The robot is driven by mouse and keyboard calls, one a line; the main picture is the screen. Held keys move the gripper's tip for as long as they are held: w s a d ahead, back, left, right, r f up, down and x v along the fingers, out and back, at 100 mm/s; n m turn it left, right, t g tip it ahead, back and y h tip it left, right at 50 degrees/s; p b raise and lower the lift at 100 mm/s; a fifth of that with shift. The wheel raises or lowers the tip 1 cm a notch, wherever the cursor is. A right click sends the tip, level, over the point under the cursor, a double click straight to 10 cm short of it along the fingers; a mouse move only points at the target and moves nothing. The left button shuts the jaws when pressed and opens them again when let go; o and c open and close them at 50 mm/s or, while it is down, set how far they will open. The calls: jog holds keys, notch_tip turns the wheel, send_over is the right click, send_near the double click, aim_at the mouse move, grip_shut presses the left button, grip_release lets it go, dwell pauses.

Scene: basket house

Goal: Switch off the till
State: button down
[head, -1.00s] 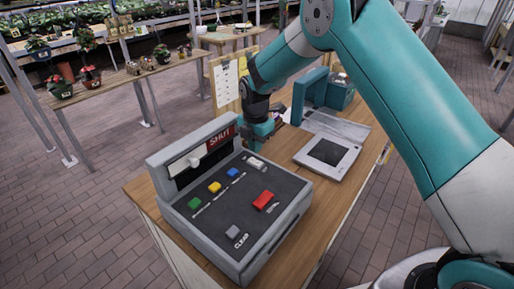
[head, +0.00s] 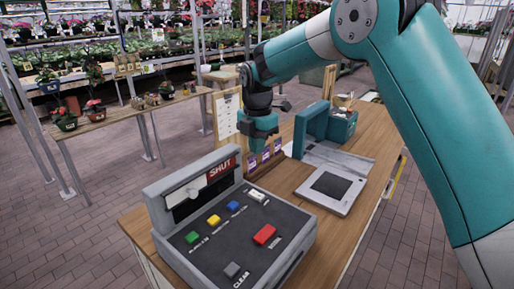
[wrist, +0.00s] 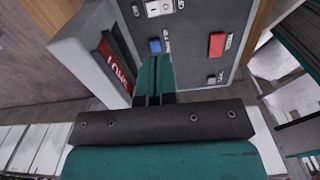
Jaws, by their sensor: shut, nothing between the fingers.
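The till (head: 292,205) is a grey box with a dark sloped panel on the counter. The panel carries green (head: 192,237), yellow (head: 214,220) and blue (head: 233,206) buttons, a white piece (head: 257,195), a large red button (head: 264,235) and a grey button (head: 232,270) marked CLEAR. In the wrist view the fingers (wrist: 154,72) overlap the panel below the blue button (wrist: 155,46); the red button (wrist: 216,44) is to the right.
A grey device with a dark plate (head: 332,186) and a teal machine (head: 315,128) stand right of the till on the wooden counter (head: 372,160). A notice board (head: 228,115) stands behind. Plant shelves are at the back left, with open paved floor between.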

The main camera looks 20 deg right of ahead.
jog(key=s+a+r+m+y+b, duration=0.1)
jog(key=s+m, duration=0.7)
jog(key=s, duration=0.9)
jog(key=s+a+r+m+y+b, duration=0.2)
jog(key=s+m, duration=0.7)
jog(key=s, duration=0.9)
jog(key=shift+a+r+m+y, duration=0.3)
jog(key=shift+a+y, duration=0.15)
jog(key=shift+y, duration=0.15)
